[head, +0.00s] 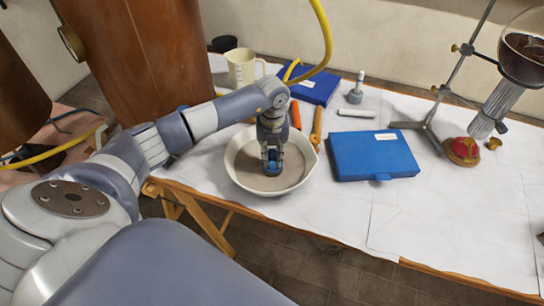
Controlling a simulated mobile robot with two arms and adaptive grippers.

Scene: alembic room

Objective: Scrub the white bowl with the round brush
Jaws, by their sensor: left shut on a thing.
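The white bowl (236,163) stands on the white-covered table near its front edge. It is wide and shallow, with a greyish-brown inside. My left gripper (271,165) points down over the middle of the bowl, inside its rim. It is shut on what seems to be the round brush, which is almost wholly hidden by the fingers. I cannot tell whether the brush touches the bowl's floor. My right gripper is not in view.
A blue case (372,156) lies right of the bowl. Behind are an orange tool (295,115), a wooden tool (316,125), a small grey-based item with a white top (355,92), and a beige jug (241,68). A metal stand (440,105) with glassware is at right. The front right tabletop is clear.

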